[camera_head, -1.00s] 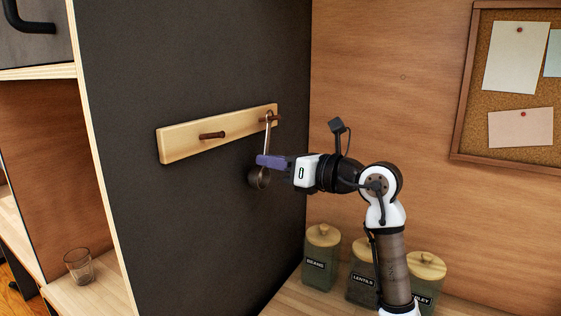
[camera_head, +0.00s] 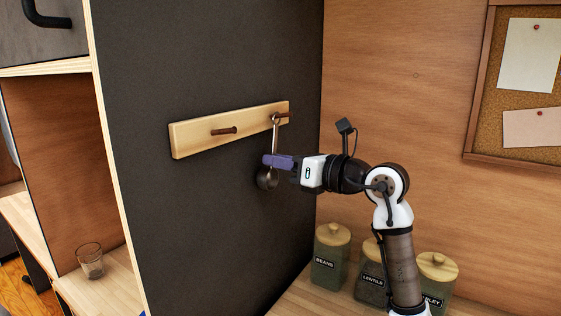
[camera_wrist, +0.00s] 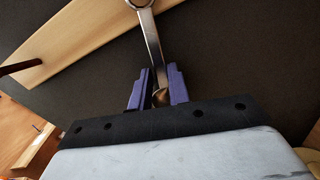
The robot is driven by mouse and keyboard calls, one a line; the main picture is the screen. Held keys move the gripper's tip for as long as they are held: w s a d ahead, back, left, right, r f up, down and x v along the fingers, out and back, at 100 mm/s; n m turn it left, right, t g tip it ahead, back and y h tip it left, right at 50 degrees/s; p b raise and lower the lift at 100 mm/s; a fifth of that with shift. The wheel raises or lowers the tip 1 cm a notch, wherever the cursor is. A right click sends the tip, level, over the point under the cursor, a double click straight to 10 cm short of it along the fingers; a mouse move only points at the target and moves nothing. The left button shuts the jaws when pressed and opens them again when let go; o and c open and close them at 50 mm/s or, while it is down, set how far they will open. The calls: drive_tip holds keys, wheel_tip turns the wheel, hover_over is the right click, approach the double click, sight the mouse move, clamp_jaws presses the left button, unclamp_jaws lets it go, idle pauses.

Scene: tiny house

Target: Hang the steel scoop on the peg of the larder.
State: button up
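The steel scoop (camera_head: 275,138) hangs nearly upright, bowl down, in front of the dark larder panel (camera_head: 215,60). Its ring end is at the right peg (camera_head: 284,115) of the pale wooden rail (camera_head: 195,138). Ring and peg overlap in the head view; I cannot tell whether the peg passes through the ring. My gripper (camera_wrist: 158,88) has its purple fingers on both sides of the scoop's handle (camera_wrist: 152,40), closed on it just above the bowl. The bowl is mostly hidden behind the fingers in the wrist view, where the ring is cut by the top edge.
A second peg (camera_head: 223,131) on the rail, left of the scoop, is empty. Lidded jars (camera_head: 331,258) stand on the counter below my arm. A glass (camera_head: 90,262) stands on a shelf at left. A corkboard (camera_head: 490,95) hangs on the right wall.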

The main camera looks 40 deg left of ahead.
drive_tip(key=o, duration=0.4)
drive_tip(key=shift+c, duration=0.2)
drive_tip(key=d+b, duration=0.5)
drive_tip(key=d, duration=0.8)
drive_tip(key=shift+w+d, duration=0.4)
drive_tip(key=shift+s+f, duration=0.1)
